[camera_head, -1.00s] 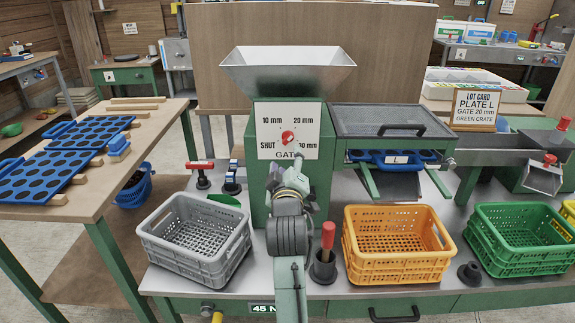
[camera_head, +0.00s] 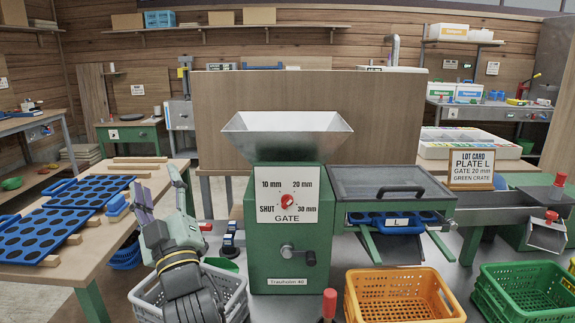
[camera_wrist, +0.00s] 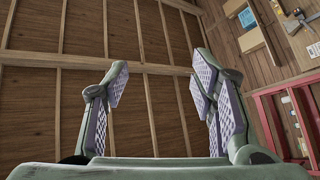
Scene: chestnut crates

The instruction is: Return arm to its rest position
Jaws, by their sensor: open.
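My gripper (camera_head: 160,196) is raised at the left of the green machine in the head view, above the grey crate (camera_head: 240,288), with its fingers pointing up. In the wrist view my gripper (camera_wrist: 160,85) is open, with nothing between its two padded fingers. My arm hides much of the grey crate. The gate dial (camera_head: 287,201) on the machine shows plainly, with a crank (camera_head: 298,254) below it.
The machine (camera_head: 290,235) carries a metal hopper (camera_head: 287,135). An orange crate (camera_head: 403,298) and a green crate (camera_head: 522,292) stand at the right. A lot card (camera_head: 477,168) stands behind. Blue plates (camera_head: 45,230) lie on the left table. The wrist view shows roof boards (camera_wrist: 60,100).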

